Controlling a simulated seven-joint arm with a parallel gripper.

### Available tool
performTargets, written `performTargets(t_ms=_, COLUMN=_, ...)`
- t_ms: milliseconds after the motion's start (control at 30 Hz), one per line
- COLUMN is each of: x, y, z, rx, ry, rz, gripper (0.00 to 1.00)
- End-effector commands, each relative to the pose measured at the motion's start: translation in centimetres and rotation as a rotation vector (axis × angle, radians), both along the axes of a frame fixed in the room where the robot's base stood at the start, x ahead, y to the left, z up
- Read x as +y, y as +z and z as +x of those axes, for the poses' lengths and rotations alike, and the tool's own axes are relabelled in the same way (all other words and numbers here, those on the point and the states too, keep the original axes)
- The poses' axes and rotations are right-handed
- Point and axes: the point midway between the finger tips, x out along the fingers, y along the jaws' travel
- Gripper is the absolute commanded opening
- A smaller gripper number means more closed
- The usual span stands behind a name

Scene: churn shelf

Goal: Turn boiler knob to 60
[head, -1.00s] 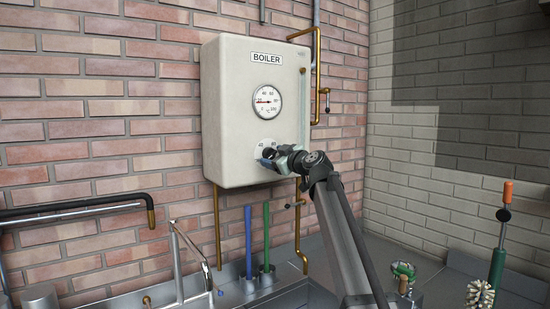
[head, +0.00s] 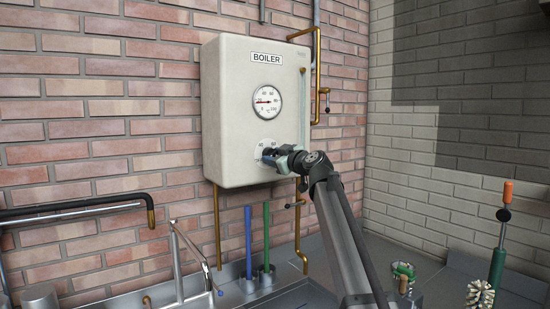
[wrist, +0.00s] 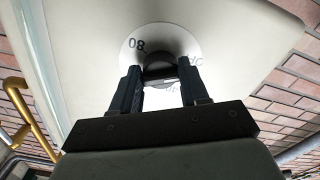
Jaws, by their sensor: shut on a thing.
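The white boiler (head: 228,110) hangs on the brick wall, with a BOILER label and a round gauge (head: 267,102) whose red needle points left. Below the gauge is the knob's pale dial plate (head: 259,148), partly hidden by my arm. My gripper (head: 268,156) is at the knob. In the wrist view, my two dark fingers (wrist: 160,90) are on either side of the dark knob (wrist: 158,70), shut on it. The dial plate (wrist: 131,56) behind it shows an upside-down 80; other marks are partly covered. The knob's exact setting cannot be read.
A copper pipe (head: 317,75) runs along the boiler's right side. Blue (head: 248,243) and green (head: 266,238) upright handles stand below it.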

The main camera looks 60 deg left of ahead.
Motion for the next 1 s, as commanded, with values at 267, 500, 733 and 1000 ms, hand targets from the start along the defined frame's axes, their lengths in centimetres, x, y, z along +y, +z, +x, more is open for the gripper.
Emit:
performTargets(t_ms=267, x=-0.01, y=-0.04, z=-0.09, rx=0.189, ry=0.000, rz=0.000, gripper=0.14)
performTargets(t_ms=500, x=-0.01, y=-0.04, z=-0.19, rx=0.416, ry=0.000, rz=0.000, gripper=0.14)
performTargets(t_ms=733, x=-0.01, y=-0.03, z=-0.29, rx=0.635, ry=0.000, rz=0.000, gripper=0.14)
performTargets(t_ms=1000, x=-0.01, y=0.01, z=-0.38, rx=0.891, ry=0.000, rz=0.000, gripper=0.14)
